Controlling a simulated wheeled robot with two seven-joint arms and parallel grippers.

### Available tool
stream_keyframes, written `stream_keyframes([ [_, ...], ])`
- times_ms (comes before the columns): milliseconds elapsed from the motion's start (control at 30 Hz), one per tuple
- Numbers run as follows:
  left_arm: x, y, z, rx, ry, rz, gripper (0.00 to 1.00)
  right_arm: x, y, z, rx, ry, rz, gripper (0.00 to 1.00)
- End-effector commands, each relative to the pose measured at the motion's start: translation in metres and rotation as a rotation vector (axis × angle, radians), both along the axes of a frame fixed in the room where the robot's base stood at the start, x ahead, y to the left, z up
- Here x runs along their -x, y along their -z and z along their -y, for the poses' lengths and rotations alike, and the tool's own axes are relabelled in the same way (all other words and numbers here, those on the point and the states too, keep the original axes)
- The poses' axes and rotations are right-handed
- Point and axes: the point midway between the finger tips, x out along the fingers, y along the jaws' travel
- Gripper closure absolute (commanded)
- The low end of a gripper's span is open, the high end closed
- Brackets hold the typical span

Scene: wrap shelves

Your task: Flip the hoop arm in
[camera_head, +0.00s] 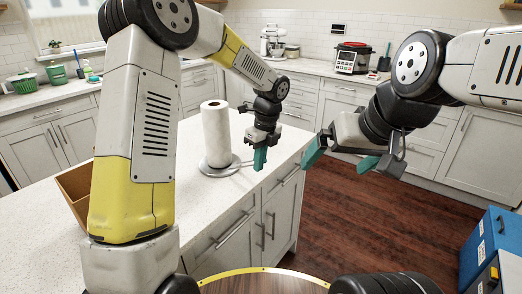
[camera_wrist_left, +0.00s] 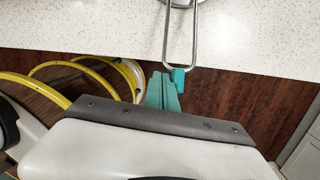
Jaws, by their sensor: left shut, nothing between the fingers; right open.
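A white paper towel roll (camera_head: 216,132) stands upright on a round metal holder base (camera_head: 214,169) on the island counter. A thin metal hoop arm (camera_head: 242,163) sticks out from the base toward the counter edge. It also shows in the left wrist view (camera_wrist_left: 166,40), its rounded end reaching past the edge. My left gripper (camera_head: 260,159) is shut and empty at the hoop's outer end. In the left wrist view its teal fingertips (camera_wrist_left: 177,77) are right at that end; I cannot tell whether they touch it. My right gripper (camera_head: 341,158) is open and empty, over the floor.
The white counter (camera_head: 150,220) is clear around the holder. An open brown box (camera_head: 73,187) stands at its left, partly behind my arm. Blue boxes (camera_head: 490,245) stand at the lower right. Wooden floor (camera_head: 340,215) lies between the island and the back cabinets.

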Motion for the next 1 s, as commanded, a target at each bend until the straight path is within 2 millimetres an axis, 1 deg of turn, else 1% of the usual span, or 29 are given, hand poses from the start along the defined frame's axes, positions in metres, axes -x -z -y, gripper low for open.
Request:
stream_keyframes([
  [467,-0.001,-0.001,-0.001,0.000,-0.001,0.000,1.00,0.000,0.000,0.000,0.000,0.000,0.000,0.00],
  [800,-0.007,-0.017,-0.010,0.001,-0.002,0.001,1.00,0.000,0.000,0.000,0.000,0.000,0.000,0.00],
  [833,-0.009,-0.019,-0.013,0.010,-0.006,-0.005,1.00,0.000,0.000,0.000,0.000,0.000,0.000,0.00],
  [1000,-0.017,-0.029,-0.025,0.192,-0.013,-0.128,1.00,0.000,0.000,0.000,0.000,0.000,0.000,0.00],
])
